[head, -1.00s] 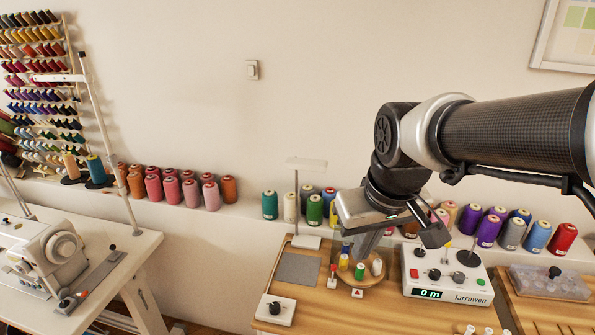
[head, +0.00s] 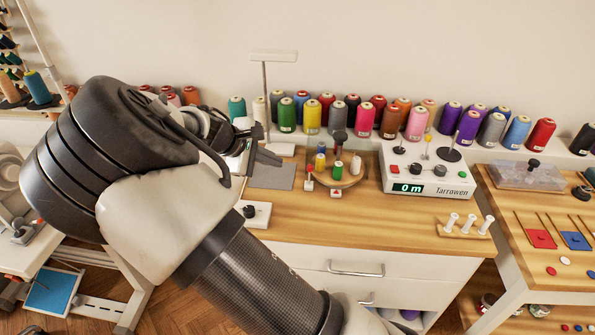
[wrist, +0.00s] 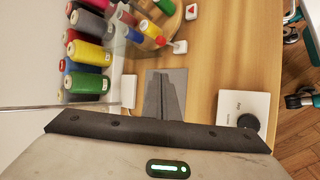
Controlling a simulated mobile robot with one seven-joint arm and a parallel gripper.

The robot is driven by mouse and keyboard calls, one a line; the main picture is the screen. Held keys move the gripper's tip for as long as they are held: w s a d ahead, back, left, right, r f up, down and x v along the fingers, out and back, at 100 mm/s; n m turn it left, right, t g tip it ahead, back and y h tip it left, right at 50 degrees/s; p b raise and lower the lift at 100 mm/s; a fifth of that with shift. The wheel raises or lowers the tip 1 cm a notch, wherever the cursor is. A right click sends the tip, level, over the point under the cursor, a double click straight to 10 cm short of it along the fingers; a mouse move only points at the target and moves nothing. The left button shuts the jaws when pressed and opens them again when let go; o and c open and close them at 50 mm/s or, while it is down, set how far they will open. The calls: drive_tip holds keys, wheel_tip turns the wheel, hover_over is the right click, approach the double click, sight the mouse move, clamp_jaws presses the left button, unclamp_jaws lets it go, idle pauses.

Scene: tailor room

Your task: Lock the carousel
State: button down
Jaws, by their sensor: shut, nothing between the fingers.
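The carousel (head: 350,181) is a round wooden turntable with a dark central knob (head: 340,138) and several small coloured spools. It stands on the wooden table in the head view and shows at the top of the wrist view (wrist: 172,22). A small white piece with a red top (head: 309,180) stands at its left edge; it also shows in the wrist view (wrist: 176,47). A white block with a red triangle (head: 336,193) is at its front. My gripper (head: 275,158) is shut and empty, left of the carousel and apart from it. In the wrist view its fingers (wrist: 165,77) are together above the grey mat.
The grey mat (head: 272,180) lies left of the carousel. A white box with a black knob (head: 257,213) sits at the front left. A white counter (head: 430,178) reading "0 m" stands right. The front tabletop is mostly clear.

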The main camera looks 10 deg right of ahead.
drive_tip(key=shift+w+a+f+n, duration=0.2)
drive_tip(key=shift+w+a+n, duration=0.1)
drive_tip(key=shift+a, duration=0.15)
drive_tip(key=b+x, duration=0.2)
drive_tip(key=x, duration=0.8)
drive_tip(key=shift+w+d, duration=0.2)
drive_tip(key=shift+s+d+r, duration=0.6)
drive_tip(key=shift+s+r, duration=0.25)
drive_tip(key=shift+s, duration=0.1)
drive_tip(key=shift+s+d+r+b, duration=0.3)
drive_tip(key=shift+s+d+r, duration=0.05)
drive_tip(key=shift+d+r, duration=0.05)
